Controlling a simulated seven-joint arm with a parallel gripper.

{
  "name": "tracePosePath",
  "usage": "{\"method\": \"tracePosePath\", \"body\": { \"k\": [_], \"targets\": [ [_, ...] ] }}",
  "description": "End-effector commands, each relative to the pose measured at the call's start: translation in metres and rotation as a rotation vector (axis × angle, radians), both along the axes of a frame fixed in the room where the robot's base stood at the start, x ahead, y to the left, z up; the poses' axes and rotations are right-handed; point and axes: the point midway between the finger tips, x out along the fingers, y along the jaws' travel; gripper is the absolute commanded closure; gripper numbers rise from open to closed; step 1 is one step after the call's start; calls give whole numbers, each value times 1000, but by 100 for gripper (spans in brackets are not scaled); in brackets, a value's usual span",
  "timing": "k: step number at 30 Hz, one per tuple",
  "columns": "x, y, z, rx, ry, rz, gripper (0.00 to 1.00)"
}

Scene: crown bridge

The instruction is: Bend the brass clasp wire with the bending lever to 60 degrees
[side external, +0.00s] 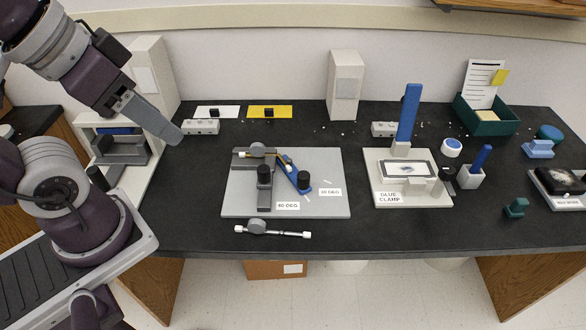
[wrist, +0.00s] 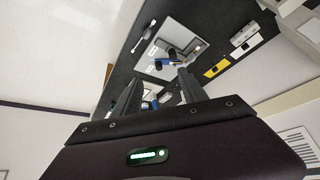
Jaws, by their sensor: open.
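The bending jig is a grey plate (side external: 235,195) on the black counter, also in the wrist view (wrist: 153,50). A blue bending lever (side external: 291,174) with a black knob (side external: 303,179) lies slanted on it. A short piece of brass wire (side external: 271,154) shows at the grey block (side external: 241,158) near the lever's upper end; its bend is too small to read. A "60 DEG" label (side external: 287,205) lies near the plate's front edge. My gripper (side external: 174,139) is open and empty, high at the left, well apart from the jig. Its fingers show in the wrist view (wrist: 147,76).
A glue clamp station (side external: 385,190) with an upright blue handle (side external: 409,112) stands right of the jig. A grey tool with a white rod (side external: 272,231) lies in front. A white tower (side external: 346,85) and yellow card (side external: 269,112) are behind. Bare counter separates the stations.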

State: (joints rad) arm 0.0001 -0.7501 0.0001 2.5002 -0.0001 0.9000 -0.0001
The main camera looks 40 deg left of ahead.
Motion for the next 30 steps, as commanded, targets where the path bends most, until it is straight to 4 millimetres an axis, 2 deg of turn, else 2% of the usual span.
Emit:
{"method": "tracePosePath", "body": {
  "k": [13, 16, 17, 20, 21, 23, 24, 26, 27, 30],
  "targets": [
    [0, 0, 0, 0, 1, 0, 50],
    [15, -1, 3, -12, 29, 20, 50],
    [25, -1, 4, -20, 46, 33, 50],
    [76, -4, 1, -54, 130, 104, 50],
    [101, -5, -5, -69, 166, 139, 50],
    [137, -8, -22, -88, 218, 191, 50],
    [160, -10, -37, -97, 252, 228, 50],
    [193, -14, -66, -109, 304, 283, 50],
    [212, -16, -89, -115, 337, 318, 50],
    [247, -21, -147, -123, 406, 399, 50]
  ]
}}
